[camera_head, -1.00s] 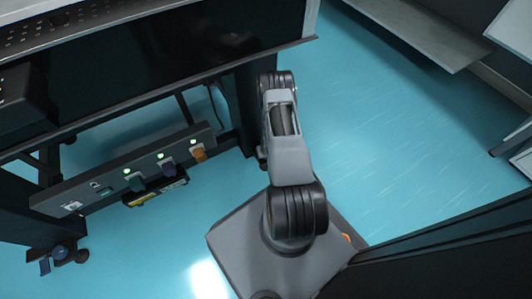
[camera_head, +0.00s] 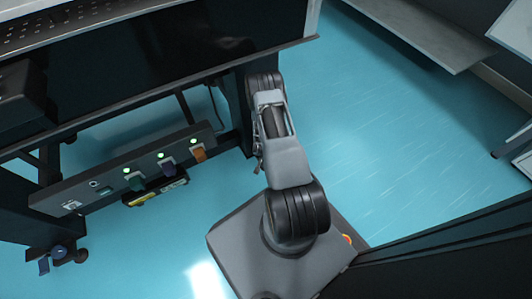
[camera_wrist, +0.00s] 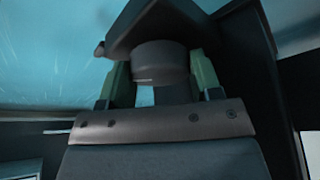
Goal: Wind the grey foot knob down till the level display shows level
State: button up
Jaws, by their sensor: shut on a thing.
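In the wrist view the grey foot knob (camera_wrist: 160,58) is a round dark grey cylinder beneath a dark, angular foot. My gripper (camera_wrist: 161,80) has its two green-padded fingers on either side of the knob and is shut on it. In the head view the gripper and the knob are hidden behind my arm, beside the table's right leg.
The dark lower panel (camera_head: 85,190) carries green, purple and orange plugs with green lights above them. The optical table (camera_head: 75,20) overhangs close to my arm. A dark table leg (camera_wrist: 235,60) stands right of the fingers. Blue floor (camera_head: 385,150) is clear to the right.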

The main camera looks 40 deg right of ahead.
dwell(0.3)
jog(key=o, duration=0.9)
jog(key=p+v, duration=0.6)
jog(key=v, duration=0.8)
jog(key=shift+f, duration=0.1)
